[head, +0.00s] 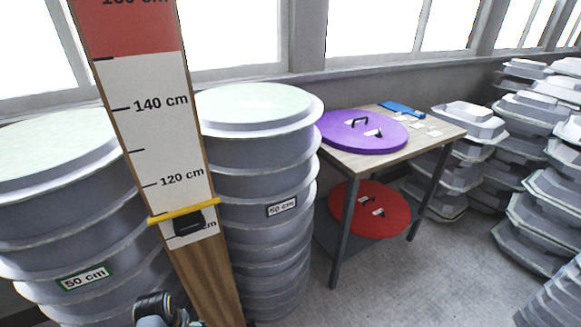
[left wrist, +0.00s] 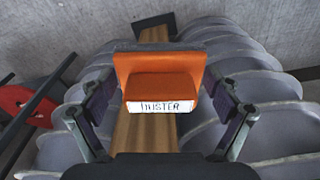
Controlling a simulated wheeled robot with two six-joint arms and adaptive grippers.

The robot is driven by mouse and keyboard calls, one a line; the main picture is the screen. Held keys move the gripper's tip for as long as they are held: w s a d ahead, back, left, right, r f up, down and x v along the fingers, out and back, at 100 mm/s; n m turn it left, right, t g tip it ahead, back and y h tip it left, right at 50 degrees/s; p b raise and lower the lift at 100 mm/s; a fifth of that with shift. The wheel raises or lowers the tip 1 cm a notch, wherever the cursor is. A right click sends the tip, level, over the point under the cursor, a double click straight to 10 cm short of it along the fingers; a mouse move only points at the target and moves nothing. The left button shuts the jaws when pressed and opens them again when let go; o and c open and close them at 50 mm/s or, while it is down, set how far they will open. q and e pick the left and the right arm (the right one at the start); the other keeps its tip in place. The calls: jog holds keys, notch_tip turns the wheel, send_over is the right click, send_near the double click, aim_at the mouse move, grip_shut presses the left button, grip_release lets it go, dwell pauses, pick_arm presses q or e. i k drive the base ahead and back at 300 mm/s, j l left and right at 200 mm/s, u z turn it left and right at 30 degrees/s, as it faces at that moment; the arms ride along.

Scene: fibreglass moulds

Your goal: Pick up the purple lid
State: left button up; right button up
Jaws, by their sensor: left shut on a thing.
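The purple lid (head: 345,137) is a flat disc with a dark handle on top. It lies on the left part of the tabletop (head: 440,131) in the head view, and its left edge is close to the near grey stack. My left gripper (left wrist: 162,95) is shut on an orange duster (left wrist: 160,66) with a white "DUSTER" label, in the left wrist view. The lid does not show in that view. A dark part of my arm shows at the bottom of the head view, without clear fingertips. My right gripper is not in view.
A tall measuring board (head: 155,120) with a yellow slider (head: 183,212) stands close in front. Stacked grey moulds (head: 260,160) fill the left, and more (head: 550,140) the right. A blue object (head: 402,108) lies on the table; a red lid (head: 362,215) is below.

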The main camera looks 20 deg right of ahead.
aim_at(350, 131)
jog(key=i+l+z, duration=0.1)
jog(key=l, duration=0.35)
jog(key=i+l+z, duration=0.1)
jog(key=l, duration=0.3)
jog(key=i+l+z, duration=0.1)
jog(key=l, duration=0.3)
jog(key=i+l+z, duration=0.1)
jog(key=l, duration=0.3)
jog(key=i+l+z, duration=0.1)
jog(key=l, duration=0.3)
jog(key=i+l+z, duration=0.1)
jog(key=i+l, duration=0.35)
jog(key=l, duration=0.3)
jog(key=i+l+z, duration=0.15)
jog(key=l, duration=0.2)
